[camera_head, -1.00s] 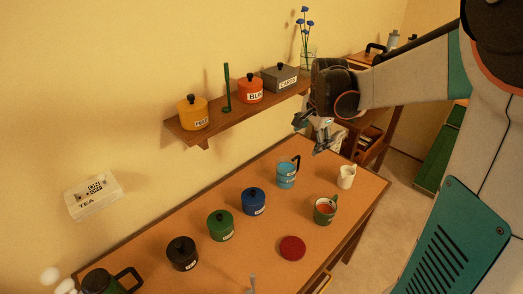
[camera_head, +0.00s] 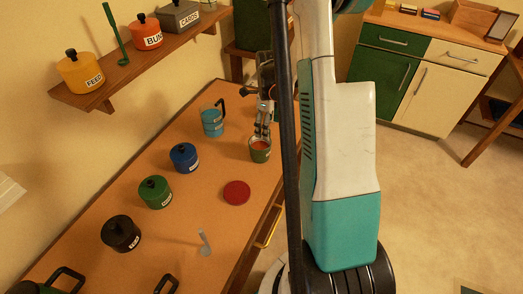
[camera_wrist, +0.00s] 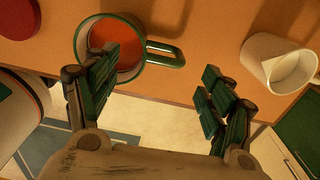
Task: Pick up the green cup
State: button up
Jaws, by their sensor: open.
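The green cup (camera_head: 260,153) stands upright near the desk's front edge, with a red-orange inside. In the wrist view the green cup (camera_wrist: 119,67) shows from above, its handle pointing right. My gripper (camera_head: 262,131) is just above the cup in the head view, and it is open. In the wrist view my gripper (camera_wrist: 160,92) has its fingers spread wide. The left finger overlaps the cup's rim and the right finger is to the right of the handle. I cannot tell whether a finger touches the cup.
A white cup (camera_wrist: 279,64) is to the right in the wrist view. A blue cup (camera_head: 212,121), a blue pot (camera_head: 184,159), a green pot (camera_head: 155,193), a black pot (camera_head: 121,234) and a red disc (camera_head: 236,193) are on the desk (camera_head: 213,165). A shelf (camera_head: 130,71) is above.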

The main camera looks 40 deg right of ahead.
aim_at(263, 144)
jog(key=shift+w+f+b, duration=0.15)
jog(key=shift+f+b, duration=0.6)
jog(key=shift+f, duration=1)
jog(key=shift+w+f+b, duration=0.15)
jog(key=shift+f+b, duration=0.55)
jog(key=shift+f, duration=1.05)
jog(key=c, duration=1.4)
